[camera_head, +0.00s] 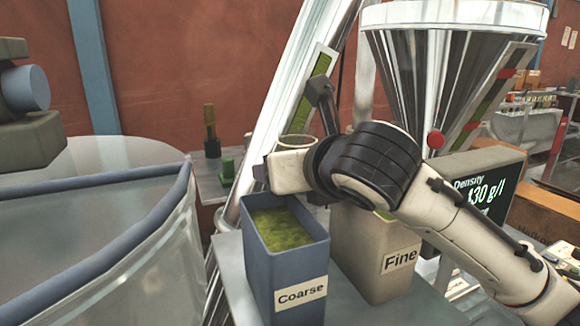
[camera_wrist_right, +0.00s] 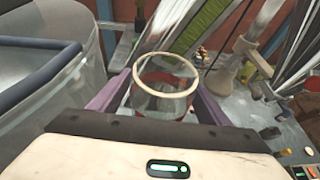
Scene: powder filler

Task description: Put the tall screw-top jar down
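The tall screw-top jar is a clear glass vessel with a cream rim and no lid on it. In the right wrist view the jar (camera_wrist_right: 165,88) stands between the two purple fingers of my right gripper (camera_wrist_right: 158,92), which close on its sides. In the head view the jar's rim (camera_head: 297,141) shows just past my right gripper (camera_head: 272,172), above and behind the blue bin. The jar's lower part is hidden there by my wrist. The jar looks roughly upright. My left gripper is not in view.
A blue Coarse bin (camera_head: 287,262) and a beige Fine bin (camera_head: 372,252), both holding green powder, stand below my right arm. A large clear drum (camera_head: 100,270) is at left. A metal hopper (camera_head: 430,80) and a density display (camera_head: 485,195) are at right. A grey bench (camera_head: 212,185) lies behind.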

